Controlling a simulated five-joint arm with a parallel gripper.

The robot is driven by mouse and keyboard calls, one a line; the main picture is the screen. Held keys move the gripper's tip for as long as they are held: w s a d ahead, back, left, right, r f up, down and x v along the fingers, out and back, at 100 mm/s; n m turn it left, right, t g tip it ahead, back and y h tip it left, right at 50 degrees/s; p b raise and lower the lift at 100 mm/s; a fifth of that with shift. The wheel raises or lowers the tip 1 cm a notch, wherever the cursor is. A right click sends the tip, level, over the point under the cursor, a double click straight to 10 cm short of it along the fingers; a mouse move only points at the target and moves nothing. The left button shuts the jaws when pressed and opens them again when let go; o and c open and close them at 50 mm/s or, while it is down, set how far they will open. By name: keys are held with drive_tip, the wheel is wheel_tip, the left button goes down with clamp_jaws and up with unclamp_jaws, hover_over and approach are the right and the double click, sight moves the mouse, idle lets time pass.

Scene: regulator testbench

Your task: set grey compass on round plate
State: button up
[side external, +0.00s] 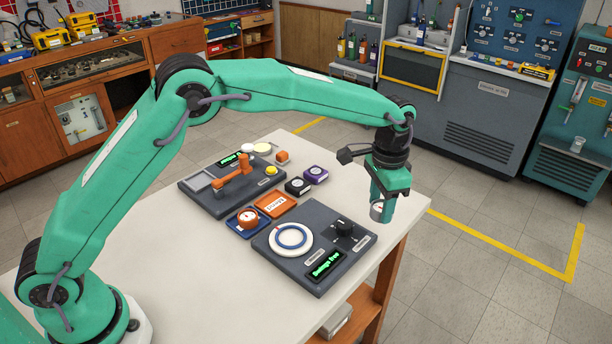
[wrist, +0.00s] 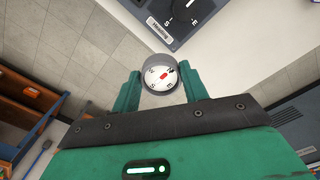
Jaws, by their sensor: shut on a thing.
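The grey compass (side external: 376,211) is a small grey cup with a white dial. Its dial and red needle face the camera in the wrist view (wrist: 160,75). My gripper (side external: 383,212) is shut on it, with one green finger on each side in the wrist view (wrist: 160,84). It holds the compass in the air near the table's right edge, right of the dark panel. The round plate (side external: 275,239), white with a blue ring, lies on the left part of that panel and appears empty. My gripper is apart from it, to its right.
The dark panel (side external: 316,212) also carries a black knob (side external: 343,228) and a green-lit display (side external: 327,264).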

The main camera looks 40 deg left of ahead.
drive_tip(key=shift+s+a, duration=0.3)
drive_tip(key=shift+a, duration=0.4)
drive_tip(key=s+a, duration=0.3)
drive_tip(key=a, duration=0.1)
drive_tip(key=s+a+f, duration=0.1)
drive_tip(key=s+a, duration=0.6)
drive_tip(key=a, duration=0.2)
drive_tip(key=shift+s+f, duration=0.3)
drive_tip(key=shift+s, duration=0.1)
drive_tip(key=shift+s+a+f, duration=0.1)
drive_tip(key=shift+s+a, duration=0.15)
drive_tip(key=shift+s, duration=0.2)
drive_tip(key=shift+f, duration=0.1)
hover_over(289, 238)
drive_tip(key=shift+f, duration=2.3)
drive_tip(key=shift+f, duration=0.55)
